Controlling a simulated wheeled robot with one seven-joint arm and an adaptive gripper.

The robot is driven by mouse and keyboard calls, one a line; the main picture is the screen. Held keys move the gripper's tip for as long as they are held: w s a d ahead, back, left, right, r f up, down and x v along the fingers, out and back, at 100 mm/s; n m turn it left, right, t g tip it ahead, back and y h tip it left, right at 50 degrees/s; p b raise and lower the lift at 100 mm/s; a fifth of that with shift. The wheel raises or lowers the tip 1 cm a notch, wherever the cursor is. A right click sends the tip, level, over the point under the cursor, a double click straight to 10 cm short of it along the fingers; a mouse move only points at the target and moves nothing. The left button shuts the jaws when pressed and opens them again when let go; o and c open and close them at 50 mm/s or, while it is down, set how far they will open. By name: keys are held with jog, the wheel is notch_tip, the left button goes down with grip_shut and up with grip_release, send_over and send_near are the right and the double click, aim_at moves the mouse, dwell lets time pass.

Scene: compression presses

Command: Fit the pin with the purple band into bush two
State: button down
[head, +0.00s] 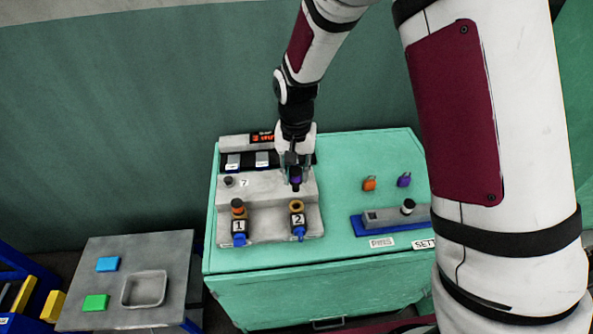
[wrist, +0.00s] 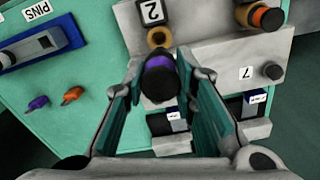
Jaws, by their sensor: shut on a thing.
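My gripper (head: 294,165) is shut on the pin with the purple band (head: 295,182), a dark cylinder. In the wrist view the pin (wrist: 160,76) is between the two teal-lined fingers, near their tips. Bush two (head: 297,206) is a tan ring with a dark hole, above a white "2" label and a blue base. The pin is above or behind the bush and looks clear of it; the exact gap cannot be told. In the wrist view bush two (wrist: 158,38) shows just beyond the pin, partly covered by it.
Bush one (head: 239,213) holds an orange-banded pin. A grey block with a dark-topped peg sits on a blue tray (head: 360,227) at right. Orange (head: 369,184) and purple (head: 404,180) tags lie behind it. A side table (head: 170,260) holds a shallow tray and coloured blocks.

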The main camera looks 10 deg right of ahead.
aim_at(296, 190)
jog(key=shift+f+b, duration=0.7)
jog(key=shift+f, duration=2.2)
jog(key=shift+f+b, duration=0.4)
jog(key=shift+f, duration=1.85)
jog(key=c, duration=1.2)
grip_release()
jog(key=shift+c, duration=0.2)
notch_tip(296, 190, up, 11)
jog(key=shift+r, duration=0.5)
